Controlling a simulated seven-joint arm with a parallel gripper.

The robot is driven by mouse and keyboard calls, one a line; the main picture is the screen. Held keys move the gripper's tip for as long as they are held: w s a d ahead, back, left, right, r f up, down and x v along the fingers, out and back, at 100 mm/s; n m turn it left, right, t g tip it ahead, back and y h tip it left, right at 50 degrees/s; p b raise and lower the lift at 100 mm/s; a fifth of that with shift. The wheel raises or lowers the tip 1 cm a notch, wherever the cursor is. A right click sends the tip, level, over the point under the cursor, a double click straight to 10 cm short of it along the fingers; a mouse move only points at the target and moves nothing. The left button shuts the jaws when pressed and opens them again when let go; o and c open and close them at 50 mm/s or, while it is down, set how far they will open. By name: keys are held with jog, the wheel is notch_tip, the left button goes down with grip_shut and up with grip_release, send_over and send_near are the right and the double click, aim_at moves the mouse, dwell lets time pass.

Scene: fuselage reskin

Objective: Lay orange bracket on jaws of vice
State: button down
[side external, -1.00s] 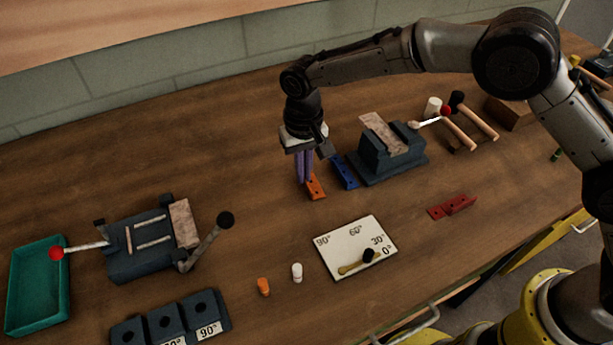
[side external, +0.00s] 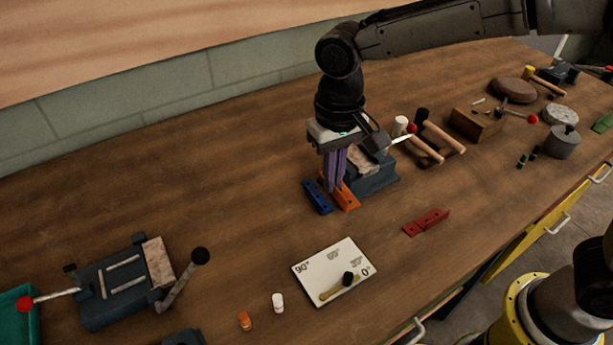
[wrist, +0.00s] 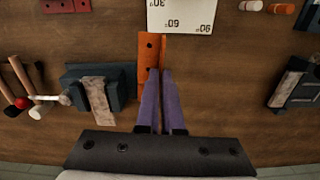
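The orange bracket (side external: 348,199) is a flat strip with holes and an upturned flange, just in front of the vice in the side view. My gripper (side external: 336,188) points down with its long purple fingers closed on the bracket. In the wrist view the bracket (wrist: 149,52) extends up from between the fingertips (wrist: 158,78). The dark blue-grey vice (side external: 376,184) stands right behind the bracket, partly hidden by my gripper. In the wrist view the vice (wrist: 121,85), with a pale strip on top, lies left of the fingers. The bracket's exact height above the bench is unclear.
A blue bracket (side external: 317,197) lies left of the orange one. A red bracket (side external: 425,222) lies to the right. An angle board (side external: 316,275) is in front. Hammers (side external: 443,137) lie behind the vice. A second clamp-like device (side external: 115,293) stands far left. Bench between is clear.

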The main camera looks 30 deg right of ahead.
jog(key=shift+s+d+r, duration=0.25)
jog(key=shift+s+d, duration=0.05)
jog(key=shift+s, duration=0.2)
jog(key=shift+s+d+r, duration=0.25)
jog(key=shift+s+d, duration=0.05)
jog(key=shift+s, duration=0.15)
jog(key=shift+r+n, duration=0.15)
jog(key=shift+n, duration=0.15)
jog(key=w, duration=0.1)
jog(key=w+r+n, duration=0.1)
jog(key=shift+w+d+r, duration=0.2)
jog(key=shift+w+d, duration=0.1)
jog(key=shift+d, duration=0.1)
jog(key=w+d, duration=0.9)
jog(key=shift+m, duration=0.4)
jog(key=shift+d+f, duration=0.1)
jog(key=shift+f, duration=2.85)
jog(key=shift+f, duration=0.65)
